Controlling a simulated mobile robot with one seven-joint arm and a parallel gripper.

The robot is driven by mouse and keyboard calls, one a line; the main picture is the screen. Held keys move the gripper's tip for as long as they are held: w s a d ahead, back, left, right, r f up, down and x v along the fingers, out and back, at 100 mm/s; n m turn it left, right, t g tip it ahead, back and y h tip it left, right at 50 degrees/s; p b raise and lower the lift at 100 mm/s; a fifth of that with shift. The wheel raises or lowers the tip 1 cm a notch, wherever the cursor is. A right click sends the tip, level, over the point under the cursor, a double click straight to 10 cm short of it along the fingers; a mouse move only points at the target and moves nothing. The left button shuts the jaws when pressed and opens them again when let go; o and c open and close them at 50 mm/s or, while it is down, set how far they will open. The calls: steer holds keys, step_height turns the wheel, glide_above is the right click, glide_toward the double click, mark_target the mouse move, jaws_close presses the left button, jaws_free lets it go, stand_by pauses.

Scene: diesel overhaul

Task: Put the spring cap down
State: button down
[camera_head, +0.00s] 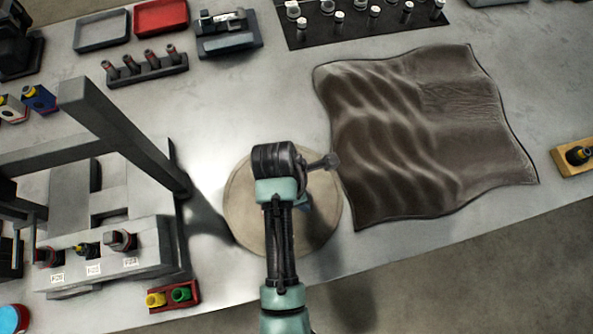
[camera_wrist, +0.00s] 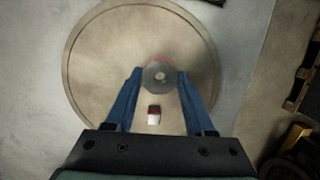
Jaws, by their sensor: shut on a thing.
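My gripper (camera_wrist: 159,85) has two blue fingers shut on the cap from both sides. Behind the cap lies a round tan plate (camera_wrist: 100,60), and I cannot tell how far the cap is above it. In the head view my wrist hides the cap and the middle of this plate (camera_head: 240,205).
A small white and red piece (camera_wrist: 154,115) shows against the plate, just below the cap. A dark wrinkled mat (camera_head: 425,130) lies right of the plate. A grey fixture (camera_head: 110,255) stands left, with a red tray (camera_head: 173,295) by it. Bare bench shows above the plate.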

steer(key=shift+a+x, duration=0.15)
steer(key=shift+x, duration=0.75)
steer(key=shift+a+x, duration=0.2)
steer(key=shift+x, duration=0.75)
steer(key=shift+a+x, duration=0.15)
steer(key=shift+x, duration=0.75)
steer(key=shift+s+f, duration=0.1)
steer(key=shift+s, duration=0.1)
steer(key=shift+f, duration=0.15)
steer(key=shift+c, duration=1.3)
jaws_free()
